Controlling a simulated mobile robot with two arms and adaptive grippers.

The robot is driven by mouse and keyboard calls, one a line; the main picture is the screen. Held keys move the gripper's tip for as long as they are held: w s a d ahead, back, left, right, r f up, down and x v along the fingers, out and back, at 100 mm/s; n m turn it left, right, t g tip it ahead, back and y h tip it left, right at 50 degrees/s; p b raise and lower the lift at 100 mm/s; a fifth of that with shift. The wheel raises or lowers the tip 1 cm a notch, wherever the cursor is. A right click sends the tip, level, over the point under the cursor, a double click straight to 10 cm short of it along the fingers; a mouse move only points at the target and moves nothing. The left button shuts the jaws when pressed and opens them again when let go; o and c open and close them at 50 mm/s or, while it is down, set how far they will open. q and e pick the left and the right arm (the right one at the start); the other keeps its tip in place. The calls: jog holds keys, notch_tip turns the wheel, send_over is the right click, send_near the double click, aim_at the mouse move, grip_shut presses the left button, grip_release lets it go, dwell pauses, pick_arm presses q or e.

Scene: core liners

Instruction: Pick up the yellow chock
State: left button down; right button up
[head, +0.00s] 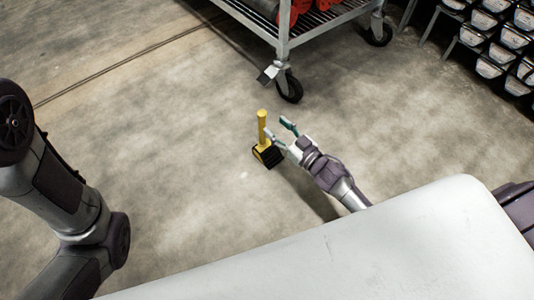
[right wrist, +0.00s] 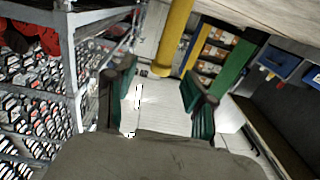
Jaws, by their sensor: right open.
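The yellow chock (head: 262,126) stands on the concrete floor in the head view, with an upright yellow handle and a black ribbed base (head: 268,157). My right gripper (head: 279,130) is open just right of the handle, its green-tipped fingers pointing toward it. In the right wrist view the yellow handle (right wrist: 176,38) comes down from the top, beyond and between the spread fingers of the gripper (right wrist: 157,95). Nothing shows between the fingers up close. Whether a finger touches the handle cannot be told. My left arm is at the left edge of the head view; its gripper is out of frame.
A metal cart (head: 283,48) on casters, carrying red-ended items, stands beyond the chock, with a caster (head: 289,88) fairly near it. A rack of stacked core liners (head: 490,68) is at the upper right. The floor around the chock is clear.

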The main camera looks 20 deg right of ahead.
aim_at(265, 120)
jog(key=b+x, duration=0.2)
jog(key=x, duration=0.1)
jog(key=f+b+x, duration=0.1)
jog(key=b, duration=0.1)
jog(key=shift+w+a, duration=0.25)
jog(key=shift+a, duration=0.15)
jog(key=shift+w+a+r, duration=0.1)
jog(key=shift+w, duration=0.2)
jog(key=shift+r, duration=0.1)
grip_shut()
jog(key=shift+r, duration=0.15)
